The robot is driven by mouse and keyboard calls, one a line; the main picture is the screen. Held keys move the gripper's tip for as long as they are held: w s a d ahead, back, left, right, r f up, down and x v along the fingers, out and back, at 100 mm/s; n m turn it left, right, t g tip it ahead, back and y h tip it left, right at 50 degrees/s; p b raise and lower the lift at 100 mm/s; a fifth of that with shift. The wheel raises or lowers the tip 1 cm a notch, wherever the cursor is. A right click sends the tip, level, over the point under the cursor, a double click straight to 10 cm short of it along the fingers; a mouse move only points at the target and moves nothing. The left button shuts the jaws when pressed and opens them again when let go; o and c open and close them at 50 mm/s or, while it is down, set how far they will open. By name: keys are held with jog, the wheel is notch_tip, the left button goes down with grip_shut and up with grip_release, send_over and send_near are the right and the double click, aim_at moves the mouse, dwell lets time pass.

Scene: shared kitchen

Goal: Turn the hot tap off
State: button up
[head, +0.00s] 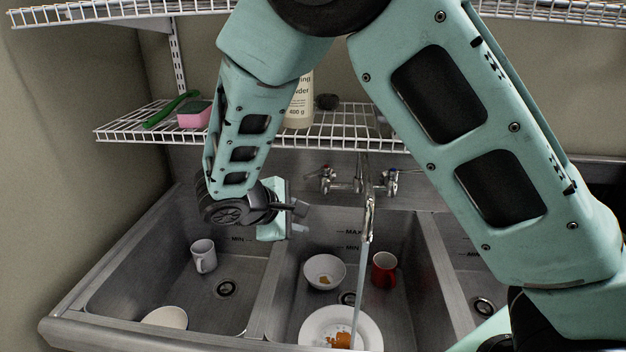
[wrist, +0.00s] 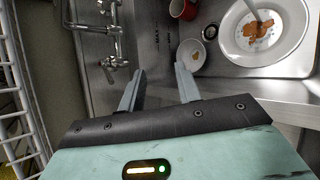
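The hot tap (head: 327,179), with a small red mark, is the left handle of the wall-mounted metal faucet. The cold tap (head: 390,183), marked blue, is on the right. Water runs from the spout (head: 369,205) onto a plate in the middle basin. My gripper (head: 299,217) is open and empty, above the divider between the left and middle basins, left of and lower in the picture than the hot tap. In the wrist view the hot tap (wrist: 116,65) lies just left of my open gripper (wrist: 159,70), apart from the fingers.
The middle basin holds a soiled white plate (head: 318,324), a bowl (head: 324,271) and a red mug (head: 384,269). A wire shelf (head: 140,131) with a sponge (head: 194,114) and bottle (head: 299,103) hangs above the faucet.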

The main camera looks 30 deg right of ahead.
aim_at(314, 174)
jog(key=w+n+t+h, duration=0.3)
jog(key=w+t+h, duration=0.15)
jog(key=w, duration=0.65)
jog(key=shift+t+y, duration=0.45)
jog(key=p+x, duration=0.4)
jog(key=x, duration=1.3)
jog(key=shift+d, duration=0.45)
jog(key=shift+m, duration=0.3)
grip_shut()
